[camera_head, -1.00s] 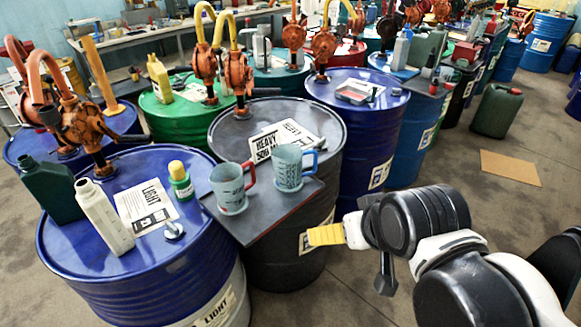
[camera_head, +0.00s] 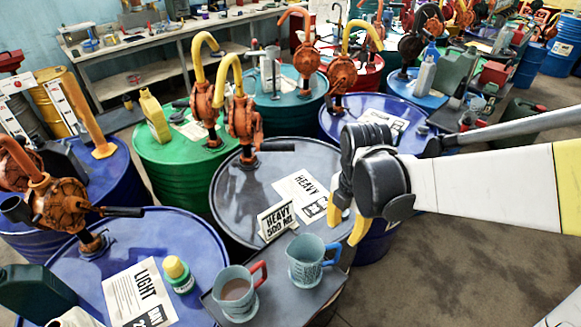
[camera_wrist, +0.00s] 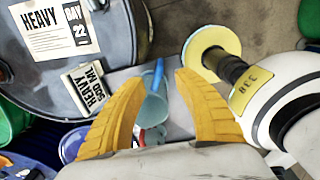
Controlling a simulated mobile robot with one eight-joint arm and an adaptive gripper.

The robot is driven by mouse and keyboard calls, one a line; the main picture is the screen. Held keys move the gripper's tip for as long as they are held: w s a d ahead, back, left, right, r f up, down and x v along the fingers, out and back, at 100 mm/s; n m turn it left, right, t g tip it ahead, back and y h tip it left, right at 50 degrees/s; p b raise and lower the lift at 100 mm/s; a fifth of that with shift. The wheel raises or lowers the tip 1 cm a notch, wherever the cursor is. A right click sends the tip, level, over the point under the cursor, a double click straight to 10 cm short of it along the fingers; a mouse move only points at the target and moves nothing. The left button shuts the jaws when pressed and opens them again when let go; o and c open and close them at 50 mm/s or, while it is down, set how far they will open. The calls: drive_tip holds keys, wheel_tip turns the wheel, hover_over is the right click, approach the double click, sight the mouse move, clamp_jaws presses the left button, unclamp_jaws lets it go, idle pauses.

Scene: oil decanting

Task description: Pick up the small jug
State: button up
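Two pale blue-green jugs stand side by side on a dark tray (camera_head: 322,296). The left jug (camera_head: 236,292) has a red handle and holds brownish liquid. The right jug (camera_head: 305,262) has a blue handle and printed marks; I cannot tell by size which is the small one. My gripper (camera_head: 347,222) is open and empty, above and behind the blue-handled jug. In the wrist view my yellow fingers (camera_wrist: 160,82) are spread, with the blue-handled jug (camera_wrist: 154,110) showing beyond the gap between them. The red-handled jug is mostly hidden there.
A "HEAVY 500 ML" sign (camera_head: 276,220) stands on the dark drum (camera_head: 240,205) close behind the jugs. Rusty hand pumps (camera_head: 243,122) rise behind it. Floor is clear at right.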

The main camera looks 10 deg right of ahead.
drive_tip(key=n+b, duration=0.1)
drive_tip(key=b, duration=0.1)
hover_over(336, 260)
drive_tip(key=f, duration=0.5)
drive_tip(key=shift+w+d+f, duration=0.1)
drive_tip(key=shift+w+d, duration=0.25)
drive_tip(key=shift+w, duration=0.05)
wheel_tip(336, 260, down, 6)
drive_tip(key=shift+s+a+r+b, duration=0.1)
drive_tip(key=shift+s+a+b, duration=0.05)
drive_tip(key=shift+b, duration=0.9)
clamp_jaws()
